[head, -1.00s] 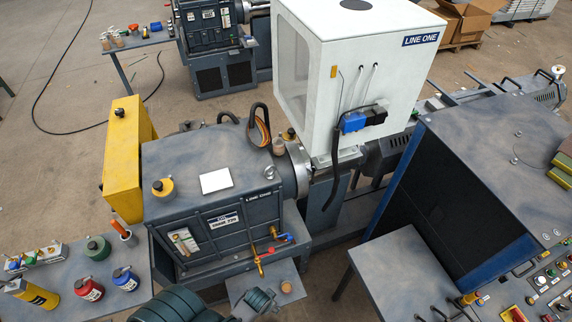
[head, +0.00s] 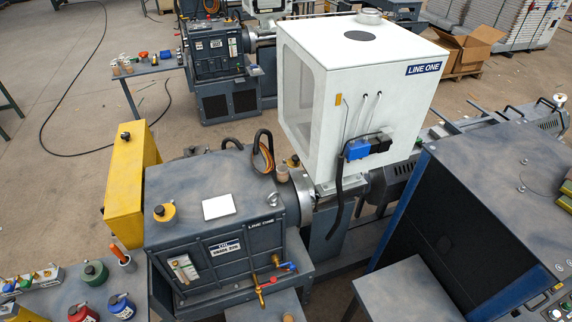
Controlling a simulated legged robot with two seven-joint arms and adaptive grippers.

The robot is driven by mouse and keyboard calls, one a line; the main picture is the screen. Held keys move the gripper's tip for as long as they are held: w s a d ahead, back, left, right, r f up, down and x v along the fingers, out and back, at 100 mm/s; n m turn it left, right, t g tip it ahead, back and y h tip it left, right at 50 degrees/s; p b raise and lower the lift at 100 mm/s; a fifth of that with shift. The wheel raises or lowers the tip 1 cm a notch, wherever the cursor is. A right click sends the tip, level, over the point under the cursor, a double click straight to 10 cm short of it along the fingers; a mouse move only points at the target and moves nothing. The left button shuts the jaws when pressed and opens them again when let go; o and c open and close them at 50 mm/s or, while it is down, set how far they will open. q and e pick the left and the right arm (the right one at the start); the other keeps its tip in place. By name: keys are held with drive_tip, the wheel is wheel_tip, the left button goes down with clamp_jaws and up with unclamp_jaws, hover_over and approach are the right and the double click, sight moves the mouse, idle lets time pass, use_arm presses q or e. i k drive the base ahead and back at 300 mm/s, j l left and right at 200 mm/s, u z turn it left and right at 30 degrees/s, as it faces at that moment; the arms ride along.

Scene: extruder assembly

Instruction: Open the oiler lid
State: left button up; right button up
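The grey gearbox housing (head: 225,240) of the line carries an oil label (head: 226,247) on its front. On its top stands a short yellow filler with a dark cap (head: 164,212), which looks shut. Another small dark-topped yellow cap (head: 293,161) sits at the back right of the housing. I cannot tell for sure which of these is the oiler lid. Neither of my grippers is in view.
A white square (head: 219,207) lies on the housing top. A yellow box (head: 125,185) stands at its left. Brass taps (head: 268,280) stick out in front. A side table at lower left holds red (head: 83,313), blue (head: 121,306) and green (head: 94,273) cans. A white cabinet (head: 365,90) rises behind.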

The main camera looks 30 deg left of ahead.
sight(294, 162)
drive_tip(key=u, duration=0.85)
